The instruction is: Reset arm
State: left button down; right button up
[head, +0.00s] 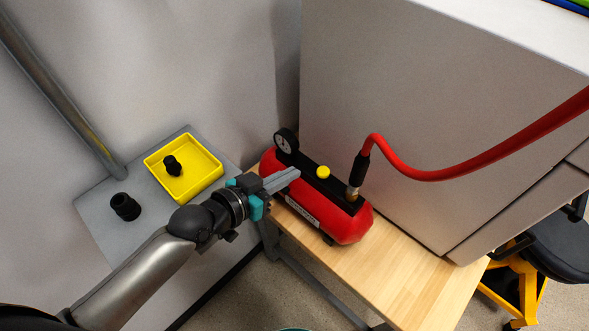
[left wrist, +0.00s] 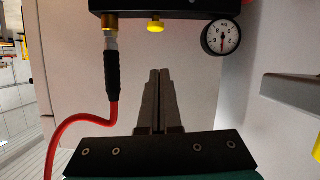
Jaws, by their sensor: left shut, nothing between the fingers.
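My left gripper (head: 294,173) reaches in from the left in the head view, its fingers together and empty. The fingers overlap the red compressor tank (head: 340,222) in the picture. In the left wrist view the shut fingers (left wrist: 158,75) point toward a pale wall, below the compressor's black top bar (left wrist: 170,15) as pictured. The bar carries a yellow knob (head: 323,172) and a round gauge (head: 286,141). A red hose (head: 430,176) with a black sleeve joins a brass fitting at the bar's right end. My right gripper is in neither view.
The compressor stands on a wooden bench (head: 400,290). A grey shelf (head: 100,205) at left holds a yellow tray (head: 205,187) with a black fitting (head: 172,166) in it. Another black fitting (head: 125,207) lies beside the tray. A large pale cabinet (head: 400,90) stands behind the bench.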

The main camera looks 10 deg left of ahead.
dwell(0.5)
pick_arm(q)
jog(key=s+a+f+n+g+y+b, duration=0.1)
jog(key=s+a+f+y+b, duration=0.2)
jog(key=f, duration=0.8)
jog(key=s+a+f+n+g+y+b, duration=0.15)
jog(key=a+f, duration=0.25)
jog(key=f, duration=0.7)
jog(key=s+a+f+n+g+y+b, duration=0.1)
jog(key=s+a+f+y+b, duration=0.2)
jog(key=f, duration=0.8)
jog(key=s+a+f+g+b, duration=0.1)
jog(key=s+f+g+b, duration=0.2)
jog(key=s+f, duration=0.7)
jog(key=s+a+f+g+b, duration=0.1)
jog(key=s+f+g+b, duration=0.2)
jog(key=s+f, duration=0.7)
jog(key=s+y, duration=0.1)
jog(key=s, duration=0.6)
jog(key=shift+s+f+g, duration=0.25)
jog(key=shift+s+g, duration=0.1)
jog(key=shift+a, duration=0.1)
